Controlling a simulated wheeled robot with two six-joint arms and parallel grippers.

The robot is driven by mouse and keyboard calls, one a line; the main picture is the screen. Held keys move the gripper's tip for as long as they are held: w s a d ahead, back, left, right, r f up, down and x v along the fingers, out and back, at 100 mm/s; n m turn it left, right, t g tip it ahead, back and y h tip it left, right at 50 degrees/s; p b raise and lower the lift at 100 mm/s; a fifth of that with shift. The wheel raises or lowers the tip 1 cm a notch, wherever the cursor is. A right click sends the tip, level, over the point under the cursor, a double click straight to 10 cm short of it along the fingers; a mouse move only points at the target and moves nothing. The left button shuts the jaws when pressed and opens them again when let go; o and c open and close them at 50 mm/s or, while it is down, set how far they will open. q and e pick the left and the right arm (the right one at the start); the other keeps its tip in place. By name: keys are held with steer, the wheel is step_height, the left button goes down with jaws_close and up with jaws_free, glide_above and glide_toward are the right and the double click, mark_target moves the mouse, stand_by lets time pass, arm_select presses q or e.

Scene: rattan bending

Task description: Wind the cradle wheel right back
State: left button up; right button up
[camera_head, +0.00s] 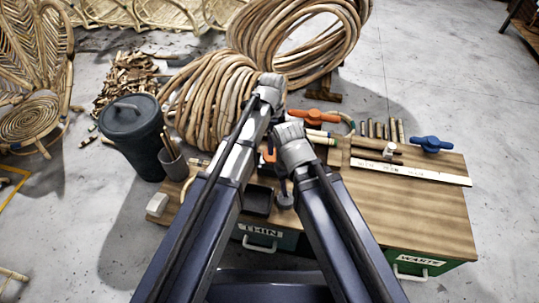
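Two wheel-like handles show on the wooden bench (430,215). An orange handle (315,117) is at the back, just beyond my arms. A blue handle (431,144) is at the back right corner. I cannot tell which one is the cradle wheel. My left gripper (270,92) is at the end of the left arm, over the back edge of the bench. My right gripper (292,140) is near it, above the middle of the bench, left of the blue handle and apart from it. The arms hide the fingers and part of the bench below.
Big rattan coils (208,105) stand behind the bench. A dark lidded bin (131,130) and a cup of sticks (171,157) are at the left. A white ruler (410,171) and short rattan pieces (385,131) lie on the bench. Its front right is clear.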

mark_target(271, 158)
arm_select(q)
steer(key=shift+w+f, duration=0.2)
steer(key=shift+w, duration=0.1)
steer(key=shift+f, duration=0.15)
step_height(271, 158, down, 8)
steer(key=b, duration=0.8)
steer(key=shift+r, duration=0.2)
steer(key=c, duration=1.2)
